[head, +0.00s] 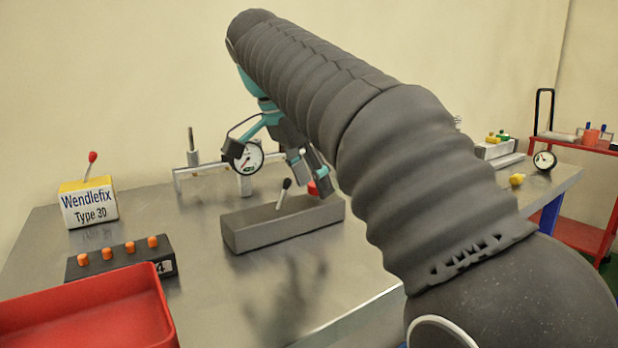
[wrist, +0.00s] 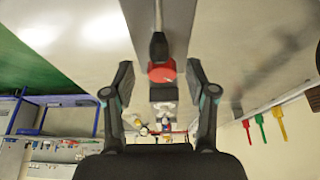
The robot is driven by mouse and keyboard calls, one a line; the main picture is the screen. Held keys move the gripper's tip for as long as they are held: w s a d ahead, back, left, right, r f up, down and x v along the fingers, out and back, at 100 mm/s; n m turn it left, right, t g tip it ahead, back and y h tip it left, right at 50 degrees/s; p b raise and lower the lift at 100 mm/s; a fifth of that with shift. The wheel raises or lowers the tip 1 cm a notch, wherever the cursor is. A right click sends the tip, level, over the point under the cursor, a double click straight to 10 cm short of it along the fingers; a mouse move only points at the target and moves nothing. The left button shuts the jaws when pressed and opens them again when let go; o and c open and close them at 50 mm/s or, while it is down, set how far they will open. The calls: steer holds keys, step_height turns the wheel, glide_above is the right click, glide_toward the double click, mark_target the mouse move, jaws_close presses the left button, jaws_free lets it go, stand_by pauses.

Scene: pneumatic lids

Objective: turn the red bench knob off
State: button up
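The red knob (head: 312,188) sits at the right end of a long grey box (head: 285,226) on the bench, partly hidden by my gripper in the head view. In the wrist view the red knob (wrist: 161,72) appears between the two fingers, with a gap on each side. My gripper (head: 308,168) is open over that end of the box, pointing down. It also shows in the wrist view (wrist: 159,78) with its fingers spread and nothing held. I cannot tell how far the fingertips are above the knob or which way the knob is turned.
A black-tipped lever (head: 283,193) stands on the same box beside the knob. A dial gauge (head: 247,158) on a metal frame is behind. A Wendlefix box (head: 88,202), a block with orange knobs (head: 120,255) and a red tray (head: 90,310) are left. The front bench is clear.

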steer(key=shift+s+a+r, duration=0.2)
steer(key=shift+a+r, duration=0.05)
steer(key=shift+r, duration=0.35)
steer(key=s+a, duration=0.2)
steer(key=a, duration=0.1)
steer(key=s+a, duration=0.2)
steer(key=a, duration=0.1)
steer(key=s+a, duration=0.2)
steer(key=a, duration=0.2)
steer(key=shift+s, duration=0.2)
